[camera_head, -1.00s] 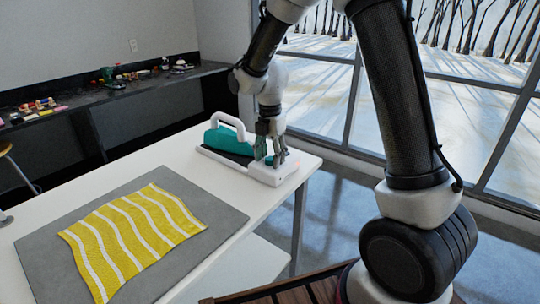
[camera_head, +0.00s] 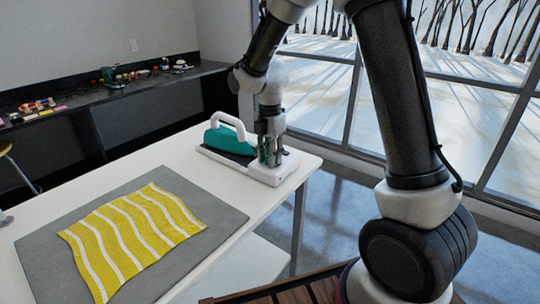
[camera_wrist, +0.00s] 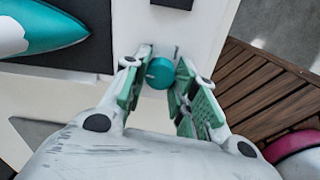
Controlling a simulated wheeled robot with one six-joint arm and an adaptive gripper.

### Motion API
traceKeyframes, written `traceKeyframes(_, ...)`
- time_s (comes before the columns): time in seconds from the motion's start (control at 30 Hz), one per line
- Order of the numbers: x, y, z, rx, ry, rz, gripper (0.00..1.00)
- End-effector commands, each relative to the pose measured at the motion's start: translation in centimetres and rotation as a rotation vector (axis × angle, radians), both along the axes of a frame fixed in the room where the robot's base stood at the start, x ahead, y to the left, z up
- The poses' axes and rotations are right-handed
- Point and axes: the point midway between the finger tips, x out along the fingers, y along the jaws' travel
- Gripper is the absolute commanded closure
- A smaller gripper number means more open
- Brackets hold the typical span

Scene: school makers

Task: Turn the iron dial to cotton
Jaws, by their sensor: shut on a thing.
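The iron, teal with a white handle (camera_head: 228,135), rests on a white base (camera_head: 276,175) at the far right end of the white table. A round teal dial (camera_wrist: 160,73) with a pale pointer mark sits on the white base in the wrist view. My gripper (camera_head: 269,160) points down over the base at the dial. In the wrist view my gripper (camera_wrist: 158,80) has its green-padded fingers on either side of the dial, shut on it. The dial is mostly hidden by the fingers in the head view. Dial lettering is too small to read.
A yellow cloth with white stripes (camera_head: 132,237) lies on a grey mat (camera_head: 222,222) on the table (camera_head: 100,187). A dark bench (camera_head: 85,103) with small items runs along the back wall. Windows are at the right.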

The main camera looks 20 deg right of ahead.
Motion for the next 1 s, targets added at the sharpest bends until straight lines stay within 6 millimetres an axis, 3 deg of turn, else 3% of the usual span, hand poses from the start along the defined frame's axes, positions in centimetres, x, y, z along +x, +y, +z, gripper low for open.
traceKeyframes(1.0, 0.05, 0.01, 0.05, 0.001, -0.002, -0.944, 0.96)
